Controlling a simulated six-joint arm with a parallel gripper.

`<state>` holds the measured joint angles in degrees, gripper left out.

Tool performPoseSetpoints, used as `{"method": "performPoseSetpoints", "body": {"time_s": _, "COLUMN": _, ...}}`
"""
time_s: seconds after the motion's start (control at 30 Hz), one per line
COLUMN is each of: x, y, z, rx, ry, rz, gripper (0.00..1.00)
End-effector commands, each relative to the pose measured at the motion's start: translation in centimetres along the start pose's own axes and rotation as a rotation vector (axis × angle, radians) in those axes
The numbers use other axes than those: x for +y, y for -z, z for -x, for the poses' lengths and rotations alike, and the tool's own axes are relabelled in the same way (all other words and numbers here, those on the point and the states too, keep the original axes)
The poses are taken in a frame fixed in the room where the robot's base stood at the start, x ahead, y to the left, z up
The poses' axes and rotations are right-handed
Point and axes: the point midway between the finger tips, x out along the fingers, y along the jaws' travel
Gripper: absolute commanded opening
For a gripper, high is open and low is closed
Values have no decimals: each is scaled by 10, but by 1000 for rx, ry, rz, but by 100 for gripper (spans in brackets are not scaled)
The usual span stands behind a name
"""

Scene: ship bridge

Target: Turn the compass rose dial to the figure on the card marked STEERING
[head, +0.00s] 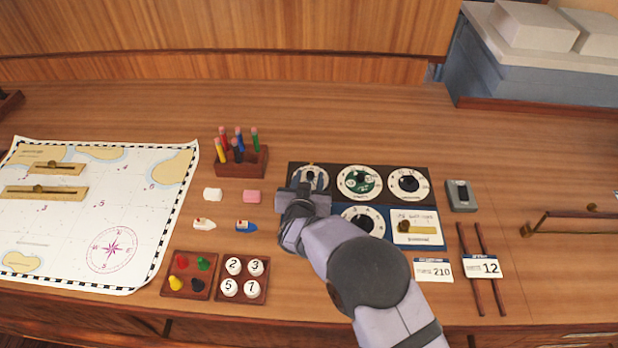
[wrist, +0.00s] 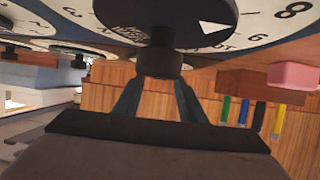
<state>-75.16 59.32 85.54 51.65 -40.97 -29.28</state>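A panel of round white dials stands right of centre in the head view. My gripper (head: 311,184) is at its top-left dial (head: 298,178), partly covering it. In the wrist view this dial (wrist: 262,20) shows figures such as 6 and 8, a dark hub and a white pointer. My fingers (wrist: 160,82) close on both sides of its dark knob (wrist: 160,62). The other dials are top middle (head: 345,183), top right (head: 422,184) and bottom (head: 347,222). A card (head: 433,270) reads 210; another card (head: 482,267) reads 12. Their headings are too small to read.
A pencil block (head: 242,163) and erasers (head: 252,196) are left of the panel. Small boats (head: 246,226), a peg tray (head: 188,288) and a number tray (head: 254,300) lie nearer. A grey device (head: 461,195) and two rods (head: 488,294) are right. The chart (head: 150,200) prints a compass rose.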

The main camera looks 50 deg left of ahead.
Motion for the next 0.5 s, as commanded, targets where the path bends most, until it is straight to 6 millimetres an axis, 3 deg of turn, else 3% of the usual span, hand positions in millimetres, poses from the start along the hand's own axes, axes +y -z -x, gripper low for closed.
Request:
{"method": "performPoseSetpoints", "body": {"time_s": 0.07, "x": 0, "y": 0, "z": 0, "rx": 0, "ry": 0, "rz": 0, "gripper": 37}}
{"method": "performPoseSetpoints", "body": {"time_s": 0.2, "x": 0, "y": 0, "z": 0, "rx": 0, "ry": 0, "rz": 0, "gripper": 4}}
{"method": "performPoseSetpoints", "body": {"time_s": 0.23, "x": 0, "y": 0, "z": 0, "rx": 0, "ry": 0, "rz": 0, "gripper": 0}}
{"method": "performPoseSetpoints", "body": {"time_s": 0.5, "x": 0, "y": 0, "z": 0, "rx": 1, "ry": 8, "rz": 2, "gripper": 0}}
